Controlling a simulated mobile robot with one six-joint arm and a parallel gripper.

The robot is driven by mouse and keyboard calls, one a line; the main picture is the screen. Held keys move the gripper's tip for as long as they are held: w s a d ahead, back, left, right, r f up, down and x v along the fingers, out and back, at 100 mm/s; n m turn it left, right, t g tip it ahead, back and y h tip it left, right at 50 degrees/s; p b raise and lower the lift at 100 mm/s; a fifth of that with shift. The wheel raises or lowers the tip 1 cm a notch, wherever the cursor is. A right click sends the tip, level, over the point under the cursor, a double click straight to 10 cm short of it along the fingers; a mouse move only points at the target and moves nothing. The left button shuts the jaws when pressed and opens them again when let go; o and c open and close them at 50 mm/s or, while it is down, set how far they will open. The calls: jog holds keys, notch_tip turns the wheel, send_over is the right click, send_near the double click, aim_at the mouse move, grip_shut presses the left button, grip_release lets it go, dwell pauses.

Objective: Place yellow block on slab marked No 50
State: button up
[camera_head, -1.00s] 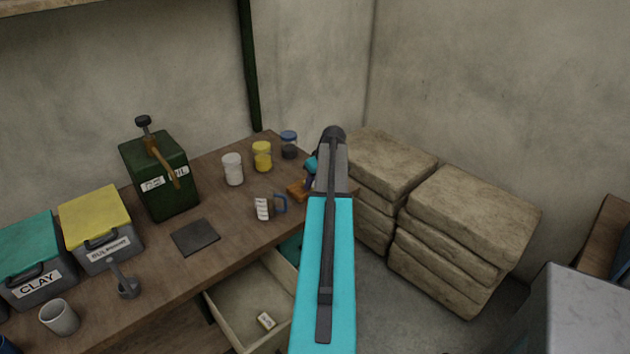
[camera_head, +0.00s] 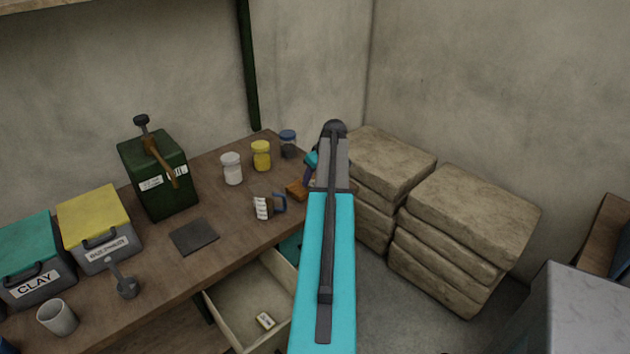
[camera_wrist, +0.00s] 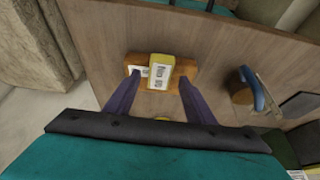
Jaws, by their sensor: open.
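In the wrist view a yellow block (camera_wrist: 160,66) with a white label on its face rests on an orange-brown slab (camera_wrist: 183,70). The slab has a white label, partly covered; the rotated print on both is too small to read surely. My gripper (camera_wrist: 159,82) is open, with its purple fingers on either side of the block, apart from it and near the slab's ends. In the head view the slab (camera_head: 296,190) shows near the bench's right end, beside my gripper (camera_head: 307,180). My arm covers much of that area, and I cannot make out the block there.
An open drawer (camera_head: 248,300) juts out below.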

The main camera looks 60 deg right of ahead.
jog(key=b+v, duration=0.2)
jog(key=v, duration=0.8)
jog(key=shift+w, duration=0.1)
dwell(0.6)
